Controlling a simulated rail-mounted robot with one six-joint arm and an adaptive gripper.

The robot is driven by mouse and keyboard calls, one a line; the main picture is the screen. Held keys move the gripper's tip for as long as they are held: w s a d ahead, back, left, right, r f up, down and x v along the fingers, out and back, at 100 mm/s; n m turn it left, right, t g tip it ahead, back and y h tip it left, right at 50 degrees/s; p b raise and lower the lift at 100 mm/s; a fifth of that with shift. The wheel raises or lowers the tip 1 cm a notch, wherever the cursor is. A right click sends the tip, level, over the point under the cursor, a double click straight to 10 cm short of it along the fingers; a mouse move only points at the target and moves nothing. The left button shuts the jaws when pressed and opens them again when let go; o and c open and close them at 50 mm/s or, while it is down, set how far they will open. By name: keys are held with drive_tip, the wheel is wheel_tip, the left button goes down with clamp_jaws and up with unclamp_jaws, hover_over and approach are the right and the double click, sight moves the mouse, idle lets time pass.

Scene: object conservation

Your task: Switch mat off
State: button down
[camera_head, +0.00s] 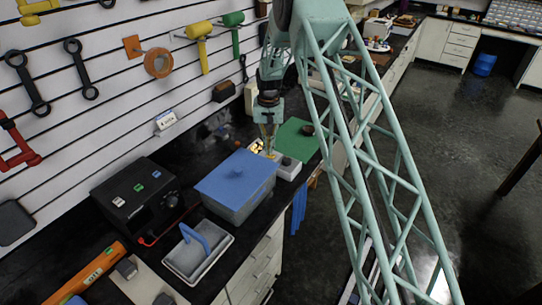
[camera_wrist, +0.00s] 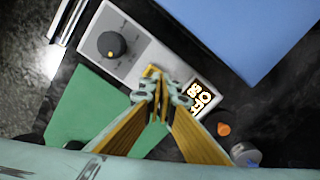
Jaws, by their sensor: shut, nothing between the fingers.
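The green mat (camera_head: 299,141) lies flat on the dark bench; part of it shows in the wrist view (camera_wrist: 85,112), behind my fingers. Beside it is a pale control box (camera_head: 288,171), also in the wrist view (camera_wrist: 136,68). The box has a black knob (camera_wrist: 111,45) with an orange centre and a small lit display (camera_wrist: 199,98) whose letters I cannot read surely. My gripper (camera_wrist: 153,72) is shut and empty. Its yellow fingertips are over the box, between knob and display; I cannot tell whether they touch it. The gripper also shows in the head view (camera_head: 268,150).
A grey box with a blue lid (camera_head: 232,181) stands close to the control box. Left of it are a black device (camera_head: 135,205) and a grey tray (camera_head: 214,261) with a blue handle. An orange piece (camera_wrist: 223,129) and a small grey cylinder (camera_wrist: 245,153) lie near the display.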

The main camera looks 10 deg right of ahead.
drive_tip(key=shift+r+p, duration=0.6)
drive_tip(key=shift+r, duration=2.25)
drive_tip(key=shift+r, duration=0.2)
drive_tip(key=s+r+t+b, duration=0.1)
drive_tip(key=s+r+b, duration=0.1)
drive_tip(key=s+r, duration=0.55)
drive_tip(key=s+r+b, duration=0.2)
drive_tip(key=s+r, duration=0.2)
drive_tip(key=r, duration=0.7)
drive_tip(key=s+r+n+t+b, duration=0.1)
drive_tip(key=s+r+b, duration=0.1)
drive_tip(key=s+r, duration=0.45)
drive_tip(key=s+r+n+b, duration=0.15)
drive_tip(key=s+r, duration=0.25)
drive_tip(key=s, duration=0.6)
drive_tip(key=s+r+t+b, duration=0.1)
drive_tip(key=s+r+b, duration=0.25)
drive_tip(key=s, duration=1.65)
drive_tip(key=s+f+b, duration=0.2)
drive_tip(key=s+f, duration=0.1)
drive_tip(key=s, duration=0.6)
drive_tip(key=s+f+t+b, duration=0.1)
drive_tip(key=s+f+b, duration=0.1)
drive_tip(key=s, duration=0.8)
drive_tip(key=shift+f+n, duration=0.35)
drive_tip(key=shift+f, duration=0.35)
